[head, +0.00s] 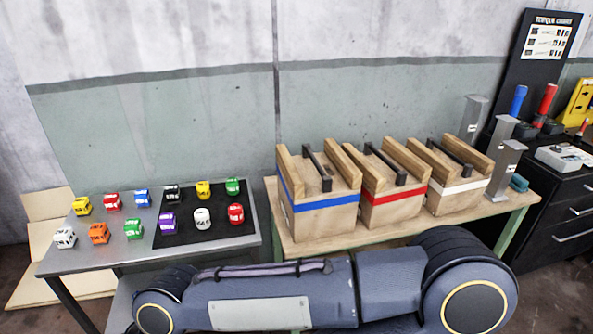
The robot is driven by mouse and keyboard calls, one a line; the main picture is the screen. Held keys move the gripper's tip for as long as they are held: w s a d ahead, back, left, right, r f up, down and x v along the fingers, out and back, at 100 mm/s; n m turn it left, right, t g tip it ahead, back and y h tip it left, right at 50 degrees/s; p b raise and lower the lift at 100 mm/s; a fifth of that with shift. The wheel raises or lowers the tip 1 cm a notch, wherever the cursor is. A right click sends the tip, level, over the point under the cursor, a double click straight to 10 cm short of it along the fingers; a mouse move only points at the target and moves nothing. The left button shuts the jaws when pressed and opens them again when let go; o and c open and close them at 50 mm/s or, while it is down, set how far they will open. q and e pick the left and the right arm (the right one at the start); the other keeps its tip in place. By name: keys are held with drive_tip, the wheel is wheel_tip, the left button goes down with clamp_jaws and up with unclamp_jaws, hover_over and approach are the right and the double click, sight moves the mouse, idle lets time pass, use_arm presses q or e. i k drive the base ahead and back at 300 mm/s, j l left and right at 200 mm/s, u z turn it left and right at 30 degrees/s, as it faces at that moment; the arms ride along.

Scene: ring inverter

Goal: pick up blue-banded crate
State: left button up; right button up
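The blue-banded crate (325,221) is a wooden box with a blue stripe, at the left end of the wooden table (375,241). Two raised wooden side pieces flank its dark handle bar (317,168) on top. It stands upright, close to the red-banded crate (393,210) on its right. The white-banded crate (455,196) is at the right of the row. Neither of my grippers shows in the head view. A large blue-grey arm link of mine crosses the bottom of the view, below the crates, and hides part of the area under the tables.
A grey metal table (75,262) on the left carries several small toy cars, some on a black mat (190,238). Grey metal posts (504,172) stand right of the crates. A dark drawer cabinet (560,225) with tools is at the right. A wall stands behind.

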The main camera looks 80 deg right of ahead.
sight(319, 195)
drive_tip(key=z, duration=3.45)
